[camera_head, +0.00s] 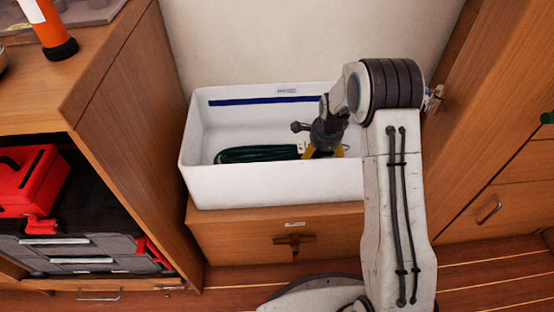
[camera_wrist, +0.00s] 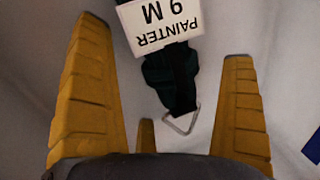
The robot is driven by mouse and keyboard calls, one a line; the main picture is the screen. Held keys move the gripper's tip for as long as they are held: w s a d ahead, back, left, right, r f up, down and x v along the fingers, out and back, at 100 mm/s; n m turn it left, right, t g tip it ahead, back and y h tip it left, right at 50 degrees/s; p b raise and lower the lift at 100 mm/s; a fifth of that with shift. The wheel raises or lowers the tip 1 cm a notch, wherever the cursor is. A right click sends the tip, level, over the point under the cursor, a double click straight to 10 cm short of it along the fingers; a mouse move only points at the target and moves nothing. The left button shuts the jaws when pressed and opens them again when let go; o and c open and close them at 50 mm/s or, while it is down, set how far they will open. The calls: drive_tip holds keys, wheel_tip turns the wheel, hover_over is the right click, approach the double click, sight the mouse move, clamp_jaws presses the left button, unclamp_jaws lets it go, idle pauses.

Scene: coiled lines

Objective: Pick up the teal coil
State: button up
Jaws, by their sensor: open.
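A dark green-teal coil (camera_head: 255,153) lies flat inside a white bin (camera_head: 275,187), left of my gripper (camera_head: 324,153). My gripper points down into the bin at the coil's right end, its yellow fingers apart. In the wrist view my gripper (camera_wrist: 164,40) is open, with a white tag (camera_wrist: 160,22) reading "PAINTER 9 M" and a dark green part of the coil (camera_wrist: 170,80) between the fingers. A metal triangular ring (camera_wrist: 181,122) hangs at its end. I cannot tell whether the fingers touch the coil.
The bin's walls surround my gripper, and a blue stripe (camera_head: 265,100) runs along its back wall. The bin stands on a wooden drawer unit (camera_head: 240,237). Wooden cabinets flank it on both sides. The left one holds a red and black toolbox (camera_head: 75,225).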

drive_tip(key=shift+w+f+b, duration=0.15)
drive_tip(key=shift+f+b, duration=0.45)
drive_tip(key=shift+c, duration=0.2)
drive_tip(key=c, duration=1.3)
drive_tip(key=shift+r, duration=0.15)
drive_tip(key=shift+c, duration=0.2)
wheel_tip(320, 180, up, 9)
drive_tip(key=p, duration=0.4)
drive_tip(key=shift+f+p, duration=0.2)
drive_tip(key=shift+p, duration=0.15)
drive_tip(key=shift+r+p, duration=0.65)
drive_tip(key=shift+p, duration=0.2)
drive_tip(key=shift+c, duration=0.2)
